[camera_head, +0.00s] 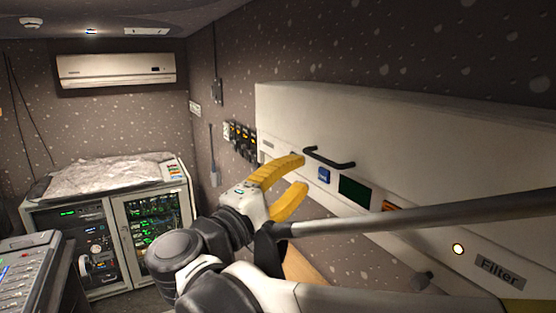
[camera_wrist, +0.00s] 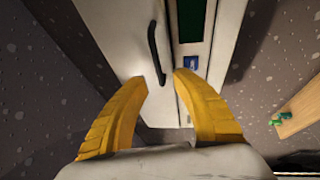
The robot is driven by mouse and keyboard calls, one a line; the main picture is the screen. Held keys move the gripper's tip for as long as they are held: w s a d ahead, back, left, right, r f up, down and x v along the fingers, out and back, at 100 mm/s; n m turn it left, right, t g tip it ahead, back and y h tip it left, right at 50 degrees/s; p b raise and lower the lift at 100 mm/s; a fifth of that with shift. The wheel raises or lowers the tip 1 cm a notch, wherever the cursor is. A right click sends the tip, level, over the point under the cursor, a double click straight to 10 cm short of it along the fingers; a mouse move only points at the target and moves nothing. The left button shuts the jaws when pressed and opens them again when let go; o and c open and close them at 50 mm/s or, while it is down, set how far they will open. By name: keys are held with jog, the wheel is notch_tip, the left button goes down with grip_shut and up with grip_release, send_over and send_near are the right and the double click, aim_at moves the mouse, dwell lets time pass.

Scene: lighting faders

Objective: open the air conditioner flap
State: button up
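A large white unit (camera_head: 300,110) runs along the right wall, with a black bar handle (camera_head: 328,158) on its front, which looks closed. I take this front as the flap. In the wrist view the black handle (camera_wrist: 153,50) stands on the white panel (camera_wrist: 122,30), its near end between the fingertips in the picture. My gripper (camera_head: 304,172), with yellow fingers, is open and empty just left of the handle; it also shows in the wrist view (camera_wrist: 161,77). I cannot tell whether a finger touches the handle. Another white air conditioner (camera_head: 115,70) hangs on the back wall, apparently closed.
An equipment rack (camera_head: 110,235) stands at the back left, a control desk (camera_head: 25,270) at the lower left.

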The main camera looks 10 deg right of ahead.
aim_at(318, 159)
jog(key=d, duration=0.1)
jog(key=w+d+r, duration=0.1)
jog(key=d, duration=0.1)
jog(key=w+d+p, duration=0.1)
jog(key=shift+d+r, duration=0.25)
jog(key=shift+d, duration=0.05)
jog(key=shift+w+d, duration=0.35)
jog(key=shift+w, duration=0.25)
jog(key=shift+w+d, duration=0.3)
jog(key=shift+w, duration=0.3)
jog(key=shift+s+d+r, duration=0.1)
jog(key=shift+s+d, duration=0.05)
jog(key=shift+s, duration=0.1)
jog(key=shift+w, duration=0.15)
grip_shut()
